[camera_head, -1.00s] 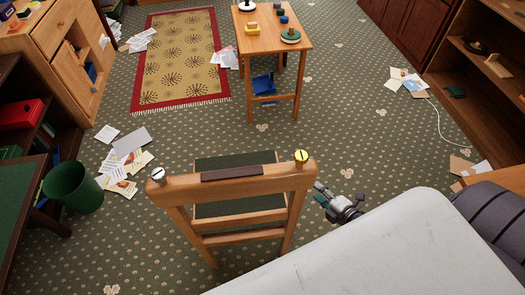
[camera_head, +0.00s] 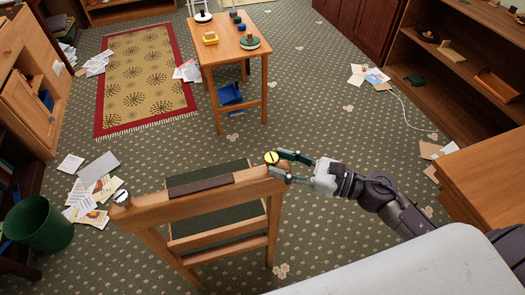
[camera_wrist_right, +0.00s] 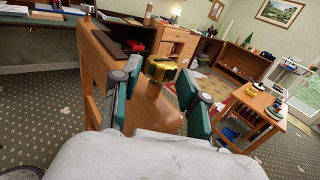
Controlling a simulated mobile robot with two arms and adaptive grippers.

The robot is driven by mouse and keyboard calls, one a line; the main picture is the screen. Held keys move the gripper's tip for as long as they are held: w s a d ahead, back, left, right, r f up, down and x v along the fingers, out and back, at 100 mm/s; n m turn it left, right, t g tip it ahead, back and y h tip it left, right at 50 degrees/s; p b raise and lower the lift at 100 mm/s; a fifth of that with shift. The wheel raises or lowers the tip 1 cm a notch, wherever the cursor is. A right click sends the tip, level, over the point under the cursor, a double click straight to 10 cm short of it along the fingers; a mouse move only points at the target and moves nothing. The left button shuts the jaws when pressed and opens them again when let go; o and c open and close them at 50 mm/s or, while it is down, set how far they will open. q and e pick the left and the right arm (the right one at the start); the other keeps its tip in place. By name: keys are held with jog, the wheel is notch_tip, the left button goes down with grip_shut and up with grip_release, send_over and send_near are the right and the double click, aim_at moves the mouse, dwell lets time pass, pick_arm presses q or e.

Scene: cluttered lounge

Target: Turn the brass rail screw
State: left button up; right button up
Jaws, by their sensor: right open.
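The brass rail screw (camera_head: 271,157) has a yellow slotted head and stands on the right end of the wooden chair's top rail (camera_head: 222,190). My right gripper (camera_head: 279,165) reaches in from the right at that rail end, open. Its two fingertips are close to the screw, one on the far side and one on the near side. In the right wrist view, the screw (camera_wrist_right: 161,70) shows between the two green-padded fingers (camera_wrist_right: 160,88), with the rail below it. I cannot tell whether a finger touches it. My left gripper is out of view.
A silver slotted screw (camera_head: 122,197) stands on the rail's left end. A small wooden table (camera_head: 230,62) with toys stands beyond the chair. A green bin (camera_head: 40,222) and papers (camera_head: 98,166) lie left. Open carpet lies right of the table.

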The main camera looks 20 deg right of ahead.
aim_at(262, 166)
jog(key=p+x, duration=0.1)
jog(key=x, duration=0.4)
jog(key=c, duration=0.7)
jog(key=shift+w+a+f, duration=0.1)
grip_shut()
